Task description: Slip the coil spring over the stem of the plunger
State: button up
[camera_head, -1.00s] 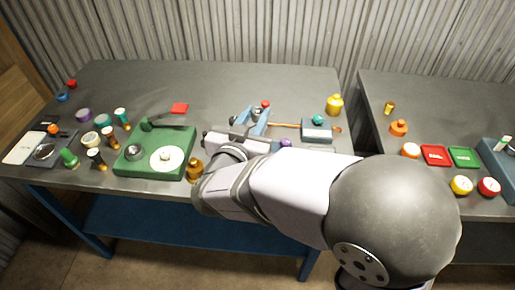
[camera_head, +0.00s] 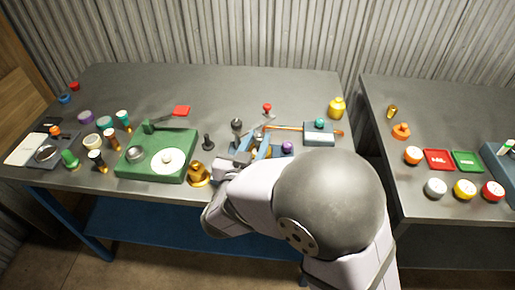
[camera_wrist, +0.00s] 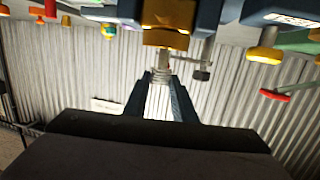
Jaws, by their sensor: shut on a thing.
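In the wrist view my gripper (camera_wrist: 160,82) has its two dark blue fingers closed on a pale, ribbed coil spring (camera_wrist: 158,100). A pale stem (camera_wrist: 163,60) under a brass collar (camera_wrist: 165,38) lies in line with the spring in this view, just beyond the fingertips; I take it for the plunger's stem. I cannot tell whether the spring is around the stem or short of it. In the head view my gripper (camera_head: 258,150) is low over the middle of the table, its blue fingers partly showing; the spring is hidden there.
A green base with a white disc (camera_head: 188,142) stands left of my gripper, with a brass piece (camera_head: 199,174) and a black-knobbed post (camera_head: 208,142) between. A purple ball (camera_head: 287,147) is close on the right. A copper rod and grey box (camera_head: 319,138) lie behind right.

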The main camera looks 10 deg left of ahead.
aim_at(258, 146)
jog(key=shift+f, duration=1.45)
jog(key=shift+f, duration=0.15)
jog(key=o, duration=1)
jog(key=shift+r, duration=0.25)
jog(key=v, duration=1.2)
jog(key=shift+a+f+b, duration=0.1)
jog(key=shift+b, duration=0.3)
jog(key=shift+w, duration=0.1)
